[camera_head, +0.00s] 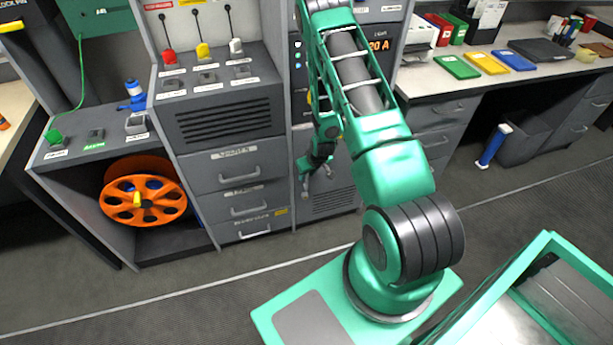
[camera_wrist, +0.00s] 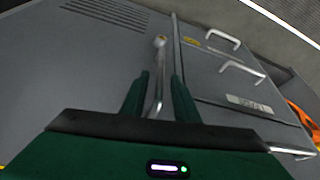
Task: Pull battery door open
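The battery door appears to be the grey panel with vent slots (camera_head: 340,195) below the display, right of the drawers. It fills the left of the wrist view (camera_wrist: 85,65) and looks shut. Its metal bar handle (camera_wrist: 160,43) stands near the seam with the drawers. My gripper (camera_head: 317,182) is low in front of this panel. In the wrist view my gripper's dark green fingers (camera_wrist: 160,76) are apart, one on each side of the handle. Gaps show between the fingers and the bar.
Grey drawers with bar handles (camera_head: 240,175) adjoin the panel on the left. An orange cable reel (camera_head: 143,200) sits further left. A desk (camera_head: 450,85) with coloured folders stands to the right. The floor (camera_head: 220,290) in front of the cabinet is mostly clear.

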